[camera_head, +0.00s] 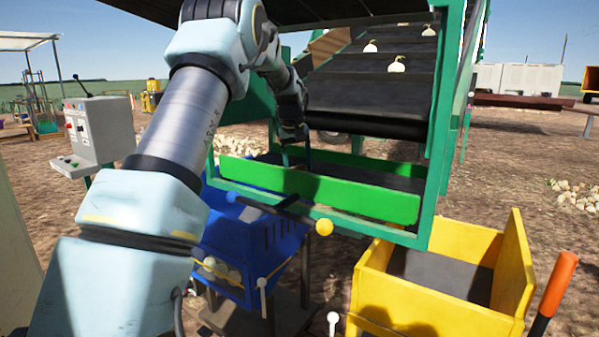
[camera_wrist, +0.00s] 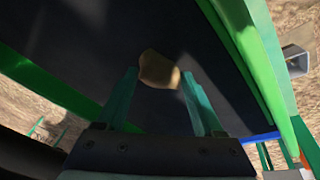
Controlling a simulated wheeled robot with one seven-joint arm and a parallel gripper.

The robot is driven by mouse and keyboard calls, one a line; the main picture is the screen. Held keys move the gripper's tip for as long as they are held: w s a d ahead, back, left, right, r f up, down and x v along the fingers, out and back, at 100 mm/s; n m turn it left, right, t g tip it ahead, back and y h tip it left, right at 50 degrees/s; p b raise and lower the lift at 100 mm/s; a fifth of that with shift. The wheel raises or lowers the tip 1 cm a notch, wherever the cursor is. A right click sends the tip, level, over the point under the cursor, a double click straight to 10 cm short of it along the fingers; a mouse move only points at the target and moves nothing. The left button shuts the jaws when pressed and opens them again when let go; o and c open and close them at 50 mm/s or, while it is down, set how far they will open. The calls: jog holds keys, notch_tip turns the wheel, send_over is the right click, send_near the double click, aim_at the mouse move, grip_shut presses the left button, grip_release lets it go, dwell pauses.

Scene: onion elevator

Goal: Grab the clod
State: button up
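In the wrist view a tan-brown clod (camera_wrist: 159,69) lies on a dark belt surface. My gripper (camera_wrist: 160,77) is open, with one green finger on each side of the clod at its near edge. Gaps show between the fingers and the clod, and I cannot tell how far it is below the tips. In the head view my gripper (camera_head: 296,158) reaches down behind the green front board (camera_head: 320,192) of the machine. The clod is not clear in that view.
The green frame post (camera_head: 445,120) stands right of my gripper. A sloping dark conveyor (camera_head: 370,95) carries several pale onions behind it. A blue crate (camera_head: 235,235) stands below left, a yellow box (camera_head: 425,310) below right. A control box (camera_head: 100,130) is at left.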

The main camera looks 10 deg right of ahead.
jog(key=c, duration=0.9)
jog(key=shift+c, duration=0.2)
jog(key=shift+r, duration=0.1)
